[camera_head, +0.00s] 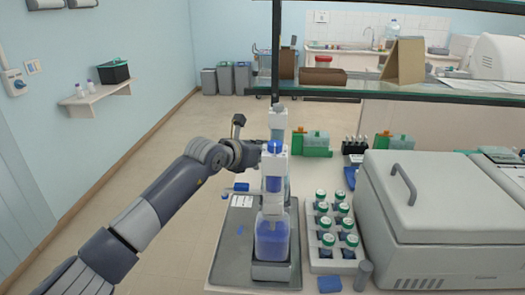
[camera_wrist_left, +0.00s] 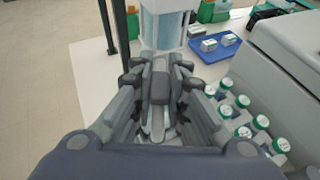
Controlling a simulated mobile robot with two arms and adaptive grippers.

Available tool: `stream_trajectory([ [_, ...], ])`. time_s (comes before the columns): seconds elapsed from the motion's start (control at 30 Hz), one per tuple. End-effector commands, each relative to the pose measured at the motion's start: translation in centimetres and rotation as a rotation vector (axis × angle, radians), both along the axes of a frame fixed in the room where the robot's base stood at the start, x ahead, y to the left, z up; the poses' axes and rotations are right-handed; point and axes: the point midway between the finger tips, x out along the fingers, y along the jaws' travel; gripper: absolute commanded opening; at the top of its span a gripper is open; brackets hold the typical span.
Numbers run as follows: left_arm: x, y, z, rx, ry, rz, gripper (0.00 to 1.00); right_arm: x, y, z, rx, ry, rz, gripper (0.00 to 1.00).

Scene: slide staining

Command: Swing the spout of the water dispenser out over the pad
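A bottle-top dispenser with deep blue liquid (camera_head: 272,240) stands upright on the right part of the dark grey pad (camera_head: 228,262). A second, greyer dispenser top (camera_head: 278,120) shows behind it, its lower part hidden. In the left wrist view a pale blue, clear body (camera_wrist_left: 163,28) stands just beyond my fingers. I cannot tell for certain which is the water dispenser, and its spout is not clear. My right gripper is not in view.
A white rack of green-capped bottles (camera_head: 312,262) stands right of the pad, beside a large grey lidded machine (camera_head: 440,215). A blue tray (camera_wrist_left: 230,50) lies beyond the rack. A glass shelf (camera_head: 375,88) crosses above the bench. Floor is open at left.

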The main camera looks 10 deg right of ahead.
Motion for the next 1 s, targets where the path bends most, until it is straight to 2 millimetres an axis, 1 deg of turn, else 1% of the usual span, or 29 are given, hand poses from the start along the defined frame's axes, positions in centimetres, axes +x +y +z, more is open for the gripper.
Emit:
stream_trajectory([
  [0.03, 0.0, 0.0, 0.1, -0.001, -0.002, 0.000, 0.23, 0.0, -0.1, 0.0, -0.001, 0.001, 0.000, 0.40],
  [0.1, 0.0, 0.0, 0.1, 0.000, -0.001, 0.000, 0.35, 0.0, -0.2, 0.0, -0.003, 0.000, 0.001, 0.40],
  [0.43, 0.0, 0.1, 0.0, 0.000, 0.000, 0.000, 0.35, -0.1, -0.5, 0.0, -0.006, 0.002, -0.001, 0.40],
  [0.57, -0.2, 0.4, 0.2, 0.000, 0.000, 0.000, 0.35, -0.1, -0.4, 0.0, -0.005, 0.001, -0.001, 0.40],
  [0.77, -1.4, 1.7, 0.9, 0.001, -0.001, 0.001, 0.35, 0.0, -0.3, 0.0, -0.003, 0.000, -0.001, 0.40],
  [1.0, -3.4, 3.9, 2.1, 0.001, -0.002, 0.000, 0.35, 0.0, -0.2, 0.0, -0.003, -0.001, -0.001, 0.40],
])
